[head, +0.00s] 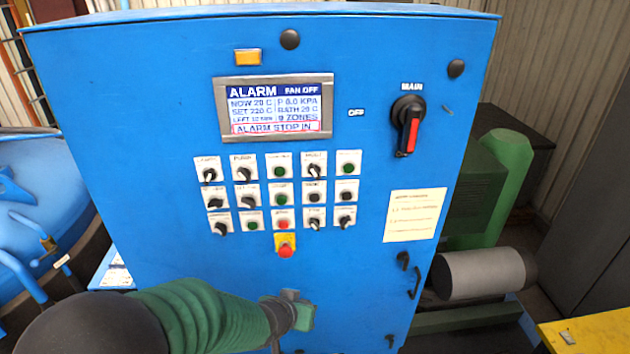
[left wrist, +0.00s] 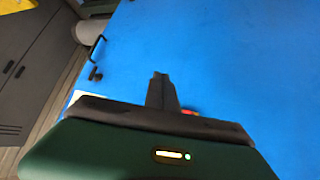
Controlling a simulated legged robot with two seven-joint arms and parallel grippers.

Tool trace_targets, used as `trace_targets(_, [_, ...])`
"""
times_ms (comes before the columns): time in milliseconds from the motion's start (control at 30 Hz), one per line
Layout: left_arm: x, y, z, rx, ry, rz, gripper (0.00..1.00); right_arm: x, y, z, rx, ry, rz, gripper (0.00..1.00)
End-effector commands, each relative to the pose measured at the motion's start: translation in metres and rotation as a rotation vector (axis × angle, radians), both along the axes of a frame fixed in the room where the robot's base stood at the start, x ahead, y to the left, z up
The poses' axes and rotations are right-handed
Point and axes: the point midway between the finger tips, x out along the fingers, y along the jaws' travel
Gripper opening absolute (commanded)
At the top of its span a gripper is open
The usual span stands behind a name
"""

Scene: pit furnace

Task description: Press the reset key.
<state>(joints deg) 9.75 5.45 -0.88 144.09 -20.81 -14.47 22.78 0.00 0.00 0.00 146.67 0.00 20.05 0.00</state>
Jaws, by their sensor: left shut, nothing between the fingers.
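The blue control cabinet (head: 150,110) carries a key panel with several rows of switches and push buttons, among them a green button (head: 280,172) and a red button (head: 282,225). The key labels are too small to read, so I cannot tell which is reset. The display (head: 272,106) reads "ALARM", "FAN OFF" and "ALARM STOP IN". A red mushroom button (head: 285,251) on a yellow plate sits below the keys. My left gripper (head: 298,312) is below that button, in front of the cabinet. Its fingers (left wrist: 160,88) are shut and empty in the left wrist view. My right gripper is out of view.
A main switch (head: 408,125) with a red handle is at the upper right. A paper notice (head: 414,214) and black door handles (head: 414,280) are below it. A blue vessel (head: 40,200) stands left; a green machine (head: 490,190) stands right.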

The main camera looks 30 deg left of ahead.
Motion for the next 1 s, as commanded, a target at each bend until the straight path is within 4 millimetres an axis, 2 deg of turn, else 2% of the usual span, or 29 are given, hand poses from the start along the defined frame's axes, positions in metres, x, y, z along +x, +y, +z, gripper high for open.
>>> trace_targets(33, [0.011, 0.005, 0.032, -0.023, -0.059, 0.008, 0.00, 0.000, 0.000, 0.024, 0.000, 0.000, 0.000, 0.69])
trace_targets(200, [0.045, 0.007, 0.106, -0.148, -0.281, -0.009, 0.00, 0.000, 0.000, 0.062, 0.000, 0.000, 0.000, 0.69])
trace_targets(300, [0.055, 0.003, 0.141, -0.230, -0.377, -0.035, 0.00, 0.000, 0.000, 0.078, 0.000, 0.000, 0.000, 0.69])
trace_targets(400, [0.059, -0.001, 0.162, -0.293, -0.435, -0.058, 0.00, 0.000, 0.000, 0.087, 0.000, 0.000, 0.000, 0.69])
trace_targets(533, [0.060, -0.004, 0.173, -0.332, -0.468, -0.075, 0.00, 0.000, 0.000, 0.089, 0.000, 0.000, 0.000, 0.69])
trace_targets(867, [0.061, -0.004, 0.172, -0.335, -0.471, -0.076, 0.00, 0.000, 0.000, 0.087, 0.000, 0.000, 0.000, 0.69])
trace_targets(1000, [0.068, 0.001, 0.172, -0.334, -0.471, -0.075, 0.00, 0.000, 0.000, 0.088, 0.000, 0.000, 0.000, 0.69])
